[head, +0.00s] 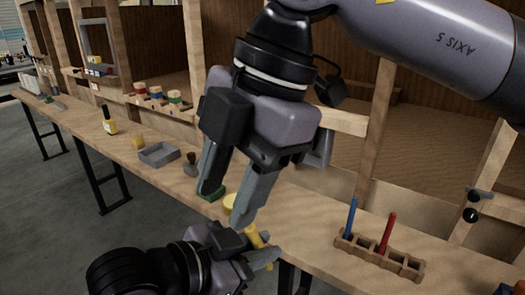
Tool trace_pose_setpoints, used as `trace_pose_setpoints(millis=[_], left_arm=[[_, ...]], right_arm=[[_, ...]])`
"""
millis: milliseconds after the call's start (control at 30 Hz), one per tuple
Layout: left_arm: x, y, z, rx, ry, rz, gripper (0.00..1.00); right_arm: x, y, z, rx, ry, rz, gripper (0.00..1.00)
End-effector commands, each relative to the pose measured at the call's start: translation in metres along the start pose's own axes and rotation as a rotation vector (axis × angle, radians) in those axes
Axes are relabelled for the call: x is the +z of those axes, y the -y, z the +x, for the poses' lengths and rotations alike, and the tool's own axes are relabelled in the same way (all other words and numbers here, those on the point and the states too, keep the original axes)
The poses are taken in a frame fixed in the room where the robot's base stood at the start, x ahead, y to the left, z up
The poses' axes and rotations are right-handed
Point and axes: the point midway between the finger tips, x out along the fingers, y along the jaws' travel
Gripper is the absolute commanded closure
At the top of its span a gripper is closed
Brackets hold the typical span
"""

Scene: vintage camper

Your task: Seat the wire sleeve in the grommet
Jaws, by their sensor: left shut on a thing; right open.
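My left gripper (266,250) reaches in low from the left and is shut on a yellow rod-like piece (254,238), which looks like the wire sleeve. The piece shows above and below the fingers, at the bench's front edge. My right gripper (223,206) comes down from the upper right. Its fingers are apart. A yellow rounded part (230,202) shows between them; I cannot tell whether it joins the held piece or whether the fingers touch it. I cannot make out the grommet.
A wooden rack (405,270) holds a blue rod (351,218) and a red rod (388,232).

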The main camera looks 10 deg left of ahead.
Motion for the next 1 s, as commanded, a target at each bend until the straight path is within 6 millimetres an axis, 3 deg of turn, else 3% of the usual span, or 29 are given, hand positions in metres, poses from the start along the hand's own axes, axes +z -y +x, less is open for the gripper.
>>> trace_pose_setpoints(millis=[233, 433, 1000], left_arm=[[0.000, 0.000, 0.000, 0.000, 0.000, 0.000, 1.00], [0.000, 0.000, 0.000, 0.000, 0.000, 0.000, 1.00], [0.000, 0.000, 0.000, 0.000, -0.001, 0.000, 1.00]], right_arm=[[0.023, 0.003, -0.029, -0.005, 0.254, 0.128, 0.54], [0.029, 0.005, -0.030, -0.005, 0.303, 0.158, 0.54], [0.057, 0.007, 0.061, -0.006, 0.299, 0.155, 0.54]])
